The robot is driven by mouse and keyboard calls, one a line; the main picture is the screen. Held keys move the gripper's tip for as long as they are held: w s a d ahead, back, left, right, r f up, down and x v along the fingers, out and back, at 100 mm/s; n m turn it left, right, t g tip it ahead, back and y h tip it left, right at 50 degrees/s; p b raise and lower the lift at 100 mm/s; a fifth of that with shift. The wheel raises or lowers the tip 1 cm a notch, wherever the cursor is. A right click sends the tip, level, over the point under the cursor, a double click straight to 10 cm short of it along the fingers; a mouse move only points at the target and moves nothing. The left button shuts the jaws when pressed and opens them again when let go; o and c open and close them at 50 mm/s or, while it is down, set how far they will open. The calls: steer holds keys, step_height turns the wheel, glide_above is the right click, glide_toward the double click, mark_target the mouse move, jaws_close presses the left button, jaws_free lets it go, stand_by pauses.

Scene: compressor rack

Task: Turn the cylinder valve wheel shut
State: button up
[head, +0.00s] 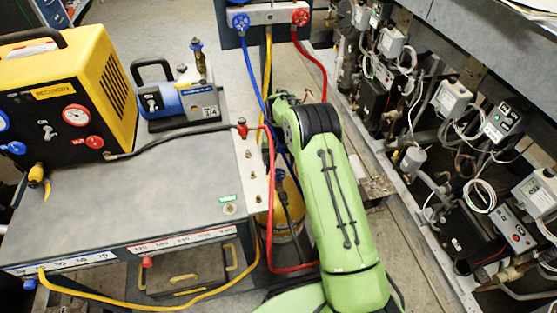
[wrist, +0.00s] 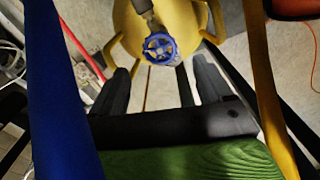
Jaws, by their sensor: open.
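The blue cylinder valve wheel (wrist: 160,48) shows in the wrist view, on a grey stem at the top of a yellow cylinder (wrist: 190,22). My gripper (wrist: 160,75) is open in the wrist view, with one dark finger on each side below the wheel. The wheel lies between and just beyond the fingertips in the picture; I see no contact. In the head view the yellow cylinder (head: 283,235) stands on the floor beside the cart, partly covered by hoses and my green arm.
Blue, yellow and red hoses (head: 318,72) hang from the manifold (head: 270,13) near my arm. A grey cart (head: 150,190) with a yellow machine (head: 75,95) and blue pump (head: 180,100) is at left. The compressor rack (head: 400,150) is at right. A blue hose (wrist: 58,90) crosses the wrist view.

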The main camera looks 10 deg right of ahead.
mark_target(278, 173)
steer(key=shift+c, duration=0.6)
steer(key=shift+n, duration=0.8)
step_height(278, 173, down, 7)
steer(key=b, duration=0.2)
steer(key=shift+r+b, duration=0.2)
steer(key=shift+b, duration=0.15)
steer(key=n, duration=0.1)
steer(key=n+p, duration=0.1)
steer(key=n, duration=0.2)
steer(key=shift+r, duration=0.25)
steer(key=n+b, duration=0.1)
steer(key=n, duration=0.4)
steer(key=shift+f, duration=0.15)
steer(key=n, duration=0.4)
steer(key=c, duration=0.8)
